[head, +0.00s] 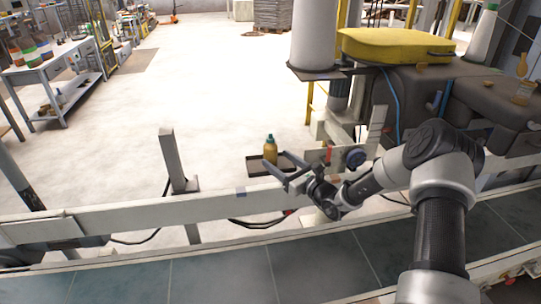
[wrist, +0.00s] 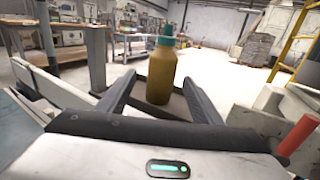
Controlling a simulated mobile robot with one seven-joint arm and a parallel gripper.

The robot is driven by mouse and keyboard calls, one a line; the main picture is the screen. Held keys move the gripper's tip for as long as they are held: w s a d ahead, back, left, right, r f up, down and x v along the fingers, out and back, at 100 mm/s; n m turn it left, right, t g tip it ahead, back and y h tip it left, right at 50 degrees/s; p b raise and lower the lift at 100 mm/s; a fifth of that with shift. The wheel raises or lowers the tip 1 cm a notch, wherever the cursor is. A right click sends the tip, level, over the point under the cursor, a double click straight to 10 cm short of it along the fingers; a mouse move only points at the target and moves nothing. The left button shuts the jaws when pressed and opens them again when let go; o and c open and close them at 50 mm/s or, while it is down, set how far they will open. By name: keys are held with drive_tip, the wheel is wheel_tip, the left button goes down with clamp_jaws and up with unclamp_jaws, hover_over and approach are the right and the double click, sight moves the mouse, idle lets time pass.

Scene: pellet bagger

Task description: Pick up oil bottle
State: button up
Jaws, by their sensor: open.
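The oil bottle (head: 270,150) is yellow with a teal cap and stands upright in a dark shallow tray (head: 257,166) beyond the conveyor rail. My gripper (wrist: 157,92) also shows open and empty in the wrist view. I cannot tell how far the fingertips are from the bottle.
A pale rail (head: 130,216) runs along the near conveyor, with an upright post (head: 173,160) to the left. The bagging machine with a yellow cover (head: 395,45) stands at the right. A workbench (head: 55,65) is at the far left. The floor beyond the bottle is clear.

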sight(275, 156)
drive_tip(key=x, duration=0.5)
drive_tip(key=shift+w+r, duration=0.15)
drive_tip(key=shift+r, duration=0.15)
drive_tip(key=c, duration=1.2)
